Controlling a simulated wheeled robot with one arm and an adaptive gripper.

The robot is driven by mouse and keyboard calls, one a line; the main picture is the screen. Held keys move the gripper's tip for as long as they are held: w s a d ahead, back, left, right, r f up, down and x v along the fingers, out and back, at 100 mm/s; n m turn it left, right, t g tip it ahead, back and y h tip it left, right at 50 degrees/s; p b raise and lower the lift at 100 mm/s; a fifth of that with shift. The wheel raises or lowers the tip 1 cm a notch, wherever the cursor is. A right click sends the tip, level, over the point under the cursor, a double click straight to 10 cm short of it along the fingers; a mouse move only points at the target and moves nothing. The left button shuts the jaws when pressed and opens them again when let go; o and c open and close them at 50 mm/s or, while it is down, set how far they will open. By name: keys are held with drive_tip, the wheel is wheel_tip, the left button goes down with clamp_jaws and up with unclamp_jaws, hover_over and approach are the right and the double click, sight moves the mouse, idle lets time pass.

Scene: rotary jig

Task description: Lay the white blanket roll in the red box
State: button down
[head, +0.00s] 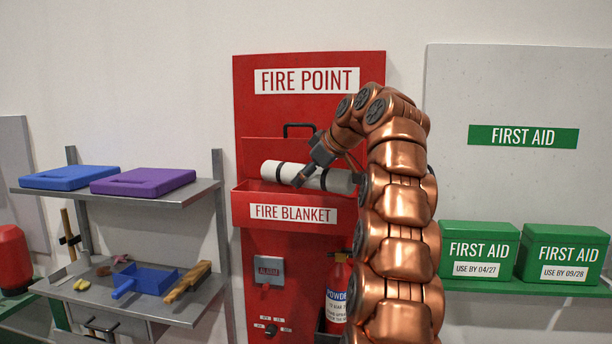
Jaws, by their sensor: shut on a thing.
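The white blanket roll (335,181) has dark straps and lies level, left to right, at the opening of the red box (243,208) labelled "FIRE BLANKET". The box's front wall stands just below the roll, and its lid is raised behind with a dark handle on top. My gripper (303,178) comes from the upper right and is shut on the roll near its middle. I cannot tell whether the roll touches the box floor. My arm hides the box's right end and part of the roll's right end.
The box is on a red "FIRE POINT" panel (310,120) with an extinguisher (337,290) below. A shelf at left holds blue (70,177) and purple (142,181) cases. Two green first aid boxes (478,250) (562,252) stand on a green shelf at right.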

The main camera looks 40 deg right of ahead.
drive_tip(key=shift+f, duration=0.15)
drive_tip(key=shift+c, duration=1.6)
unclamp_jaws()
